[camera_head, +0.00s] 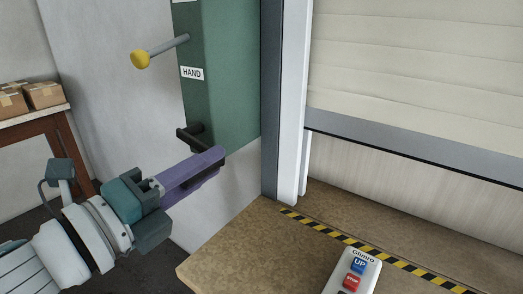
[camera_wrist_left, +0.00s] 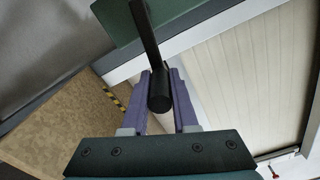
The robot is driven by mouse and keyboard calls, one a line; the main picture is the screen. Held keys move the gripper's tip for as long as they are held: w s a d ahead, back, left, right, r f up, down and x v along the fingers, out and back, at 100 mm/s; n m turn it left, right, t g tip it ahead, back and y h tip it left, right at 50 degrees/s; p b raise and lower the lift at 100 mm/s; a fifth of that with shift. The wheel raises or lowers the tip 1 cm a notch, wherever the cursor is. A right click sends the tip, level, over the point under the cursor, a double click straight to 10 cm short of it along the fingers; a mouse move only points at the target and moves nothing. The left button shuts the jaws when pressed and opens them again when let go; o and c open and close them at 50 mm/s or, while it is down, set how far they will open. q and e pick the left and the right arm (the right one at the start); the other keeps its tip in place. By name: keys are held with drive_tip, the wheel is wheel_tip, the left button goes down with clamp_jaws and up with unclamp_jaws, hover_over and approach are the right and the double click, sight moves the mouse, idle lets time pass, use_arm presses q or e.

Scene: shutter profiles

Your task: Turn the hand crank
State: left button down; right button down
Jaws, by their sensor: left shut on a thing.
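The hand crank (camera_head: 187,139) is black and sticks out from the lower part of a green housing (camera_head: 228,85) on the wall. My left gripper (camera_head: 213,161) has long purple fingers and reaches up to the crank from the lower left. In the left wrist view the crank's arm (camera_wrist_left: 145,35) runs down to a round black grip (camera_wrist_left: 160,97), which lies between the two purple fingers. The gripper is shut on this grip. In the head view the fingers hide most of the grip. My right gripper is not in view.
A grey lever with a yellow knob (camera_head: 140,60) juts out above a HAND label (camera_head: 191,73). The pale shutter (camera_head: 420,50) hangs at right over a brown counter (camera_head: 240,235). A control box (camera_head: 358,268) with UP and red buttons sits on it. Cardboard boxes (camera_head: 43,94) stand far left.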

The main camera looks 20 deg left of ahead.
use_arm(q)
drive_tip(key=w+a+f+m+b, duration=0.1)
drive_tip(key=a+f+m+b, duration=0.3)
drive_tip(key=m+b, duration=0.6)
drive_tip(key=shift+w+a+f+m, duration=0.25)
drive_tip(key=shift+w+f+m, duration=0.1)
drive_tip(key=shift+f+m, duration=0.45)
drive_tip(key=shift+r, duration=0.1)
drive_tip(key=c, duration=0.7)
unclamp_jaws()
drive_tip(key=shift+s, duration=0.1)
drive_tip(key=shift+b+v, duration=1.3)
drive_tip(key=shift+v, duration=3.6)
